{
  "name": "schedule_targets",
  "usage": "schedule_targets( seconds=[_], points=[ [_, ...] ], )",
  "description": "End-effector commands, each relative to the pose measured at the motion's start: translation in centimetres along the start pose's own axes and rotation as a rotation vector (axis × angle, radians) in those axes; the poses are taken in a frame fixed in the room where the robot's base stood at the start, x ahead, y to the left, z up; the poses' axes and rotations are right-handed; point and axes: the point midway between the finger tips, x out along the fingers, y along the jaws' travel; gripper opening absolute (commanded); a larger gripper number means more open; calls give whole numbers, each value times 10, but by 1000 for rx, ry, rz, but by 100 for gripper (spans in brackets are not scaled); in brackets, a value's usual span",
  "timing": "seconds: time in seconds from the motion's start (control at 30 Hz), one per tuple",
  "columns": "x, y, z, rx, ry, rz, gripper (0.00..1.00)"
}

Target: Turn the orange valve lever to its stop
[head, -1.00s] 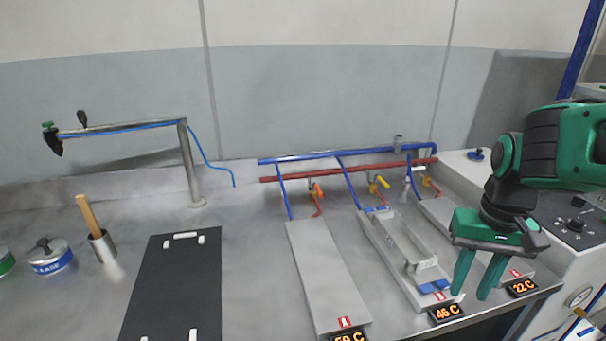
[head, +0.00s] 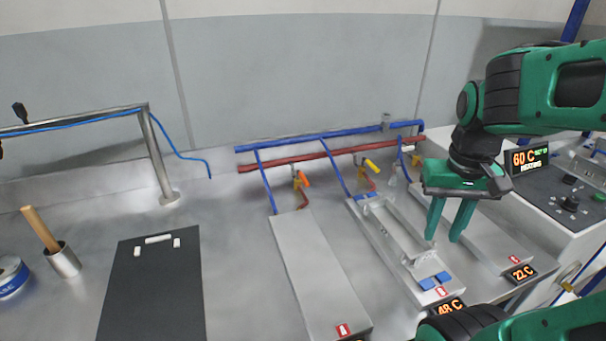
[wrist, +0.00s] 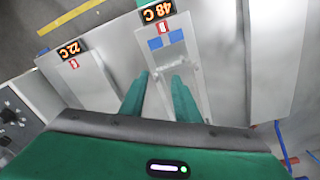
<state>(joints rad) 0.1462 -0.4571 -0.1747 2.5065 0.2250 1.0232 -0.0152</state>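An orange valve lever (head: 304,179) sits on the left valve under the red and blue pipes at the back of the bench. A second, smaller orange handle (head: 416,160) shows at the right valve. The middle valve has a yellow lever (head: 371,164). My gripper (head: 442,239) hangs fingers-down in front of and to the right of the valves, above the right-hand plates, touching none of the levers. Its fingers stand apart with nothing between them, as the wrist view (wrist: 160,80) also shows. No valve lever shows clearly in the wrist view.
The blue pipe (head: 300,144) and red pipe (head: 300,163) run along the wall. A tray channel with blue pads (head: 427,284) lies below my gripper. A grey plate (head: 315,270) lies to its left. A control box (head: 575,185) stands at right.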

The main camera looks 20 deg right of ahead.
Motion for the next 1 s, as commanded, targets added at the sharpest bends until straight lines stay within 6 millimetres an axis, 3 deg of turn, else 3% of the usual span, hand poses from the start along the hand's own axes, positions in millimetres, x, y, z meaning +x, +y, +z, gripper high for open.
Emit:
schedule_targets(
  seconds=[0.17, 0.3, 0.5, 0.6, 0.77, 1.0],
  points=[
    [-26, -69, -73, -172, 119, 59, 29],
    [-46, -146, -116, -305, 225, 77, 29],
    [-66, -248, -138, -450, 341, 64, 29],
    [-72, -279, -140, -488, 374, 55, 29],
    [-72, -299, -141, -512, 394, 49, 29],
    [-44, -299, -153, -511, 392, 51, 29]
  ],
)
